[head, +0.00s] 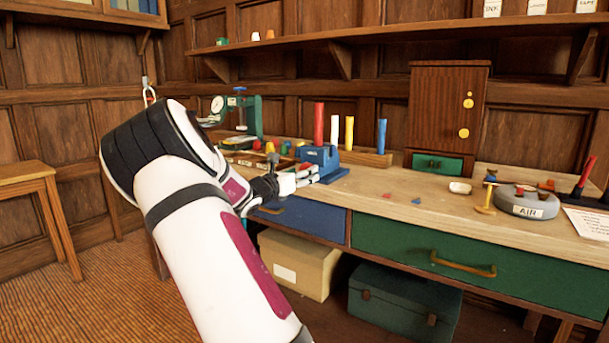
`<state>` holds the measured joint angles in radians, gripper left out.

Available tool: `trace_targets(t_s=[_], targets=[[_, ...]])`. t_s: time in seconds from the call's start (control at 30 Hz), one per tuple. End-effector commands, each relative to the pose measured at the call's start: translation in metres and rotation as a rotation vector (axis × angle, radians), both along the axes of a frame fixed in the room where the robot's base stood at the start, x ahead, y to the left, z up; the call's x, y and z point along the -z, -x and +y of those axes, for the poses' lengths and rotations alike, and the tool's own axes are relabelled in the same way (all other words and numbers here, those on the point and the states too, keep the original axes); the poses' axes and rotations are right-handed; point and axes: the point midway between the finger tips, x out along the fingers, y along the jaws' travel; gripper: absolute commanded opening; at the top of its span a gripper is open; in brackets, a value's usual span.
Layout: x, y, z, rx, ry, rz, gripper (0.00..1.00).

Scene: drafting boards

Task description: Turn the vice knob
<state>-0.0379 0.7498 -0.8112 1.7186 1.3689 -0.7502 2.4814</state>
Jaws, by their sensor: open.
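The blue vice (326,159) sits on the wooden workbench (375,187) near its front edge, left of the middle. My gripper (311,175) is at the near left side of the vice, with its pale fingers open. It overlaps the vice in the picture, and I cannot tell whether the fingers touch it. No vice knob shows clearly; my gripper and arm cover that side. A small grey rounded piece (273,158) shows just above my wrist, and I cannot tell whether it belongs to the vice.
A green machine (248,112) stands behind my arm. Upright coloured rods, including a blue one (381,134), stand behind the vice. A wooden cabinet (444,105) is at the back. Small coloured pieces and a grey AIR-labelled object (527,202) lie to the right. Drawers line the bench front.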

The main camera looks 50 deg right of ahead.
Motion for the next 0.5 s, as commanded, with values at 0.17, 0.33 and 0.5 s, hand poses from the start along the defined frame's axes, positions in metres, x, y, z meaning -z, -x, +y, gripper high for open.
trace_targets(t_s=[0.17, 0.33, 0.5], targets=[[0.001, -0.002, -0.018, -0.001, -0.001, 0.001, 0.59], [0.001, -0.002, -0.024, -0.001, -0.001, 0.001, 0.59], [0.0, -0.002, -0.024, -0.001, -0.001, 0.001, 0.59]])
